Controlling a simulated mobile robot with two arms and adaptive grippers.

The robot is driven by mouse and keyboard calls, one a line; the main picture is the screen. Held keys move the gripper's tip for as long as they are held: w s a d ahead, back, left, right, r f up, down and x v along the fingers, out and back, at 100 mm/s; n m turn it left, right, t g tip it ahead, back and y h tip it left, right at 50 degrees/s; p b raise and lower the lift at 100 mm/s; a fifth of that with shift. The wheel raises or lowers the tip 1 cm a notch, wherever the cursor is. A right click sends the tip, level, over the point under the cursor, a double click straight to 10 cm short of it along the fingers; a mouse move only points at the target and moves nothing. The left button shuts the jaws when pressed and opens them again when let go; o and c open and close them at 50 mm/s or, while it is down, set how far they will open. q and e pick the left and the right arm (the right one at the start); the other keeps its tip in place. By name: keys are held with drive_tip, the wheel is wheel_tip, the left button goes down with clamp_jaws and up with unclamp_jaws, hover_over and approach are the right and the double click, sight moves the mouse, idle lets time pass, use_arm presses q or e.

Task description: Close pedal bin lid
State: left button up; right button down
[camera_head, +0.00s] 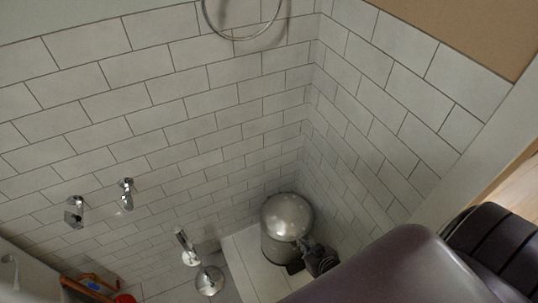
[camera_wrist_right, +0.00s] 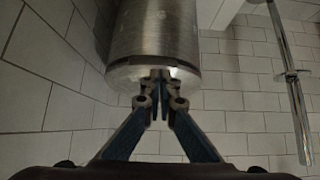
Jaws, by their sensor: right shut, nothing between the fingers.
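The steel pedal bin (camera_head: 271,248) stands on the floor in the corner between two tiled walls. Its shiny domed lid (camera_head: 287,214) sits over the top and looks down, with no gap visible. My right gripper (camera_head: 308,246) is at the bin's near right side, close to the lid's edge. In the right wrist view, the bin (camera_wrist_right: 155,35) appears upside down with a dark band near the lid (camera_wrist_right: 122,78). The fingertips (camera_wrist_right: 160,76) overlap the lid in the picture, shut and empty; I cannot tell whether they touch it. My left gripper is not in view.
Chrome stands (camera_head: 182,242) (camera_head: 208,281) are left of the bin. Chrome fittings (camera_head: 126,192) and a ring (camera_head: 243,37) are on the back wall. Orange items (camera_head: 85,291) lie at the lower left. The right wall is close to the bin, and my arm covers the lower right.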

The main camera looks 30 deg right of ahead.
drive_tip(key=shift+s+f, duration=0.1)
drive_tip(key=shift+f, duration=0.4)
idle(0.3)
drive_tip(key=shift+s+r, duration=0.1)
drive_tip(key=v, duration=1.1)
drive_tip(key=shift+s+r, duration=0.25)
drive_tip(key=shift+s, duration=0.05)
drive_tip(key=shift+a, duration=0.15)
